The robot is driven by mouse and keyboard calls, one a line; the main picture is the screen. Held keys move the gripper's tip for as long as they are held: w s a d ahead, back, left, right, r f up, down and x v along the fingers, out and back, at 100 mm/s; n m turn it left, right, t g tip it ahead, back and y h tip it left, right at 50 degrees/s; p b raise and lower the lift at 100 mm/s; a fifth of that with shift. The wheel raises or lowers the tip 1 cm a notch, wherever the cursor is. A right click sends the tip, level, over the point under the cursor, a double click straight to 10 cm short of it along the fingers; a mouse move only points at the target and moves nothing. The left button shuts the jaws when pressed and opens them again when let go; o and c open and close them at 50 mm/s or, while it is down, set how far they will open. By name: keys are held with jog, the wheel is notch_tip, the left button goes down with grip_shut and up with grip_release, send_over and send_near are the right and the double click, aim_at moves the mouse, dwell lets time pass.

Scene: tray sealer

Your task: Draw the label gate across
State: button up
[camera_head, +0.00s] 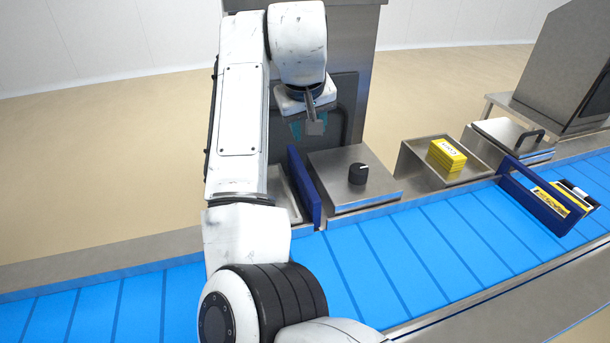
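An upright dark-blue panel (304,188) stands at the belt's far edge, against the left side of a low steel box (340,165) with a black knob (358,174). A second blue piece, a frame (538,203), stands over the belt at the right, with yellow and black items beside it. Nothing marks which blue piece is the label gate. My gripper (315,125) points down in front of the tall steel cabinet, above and behind the blue panel, apart from it as far as I can see. Its fingers overlap in view, so their opening is unclear.
The blue conveyor belt (450,240) runs across the front. Yellow packs (447,155) lie in a steel tray (416,160); a steel lid with a black handle (530,138) is farther right. The belt's middle is clear.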

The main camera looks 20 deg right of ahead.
jog(key=f+b, duration=0.1)
jog(key=b, duration=0.9)
send_near(309, 187)
jog(key=p+x, duration=0.1)
jog(key=x, duration=0.7)
grip_shut()
dwell(0.4)
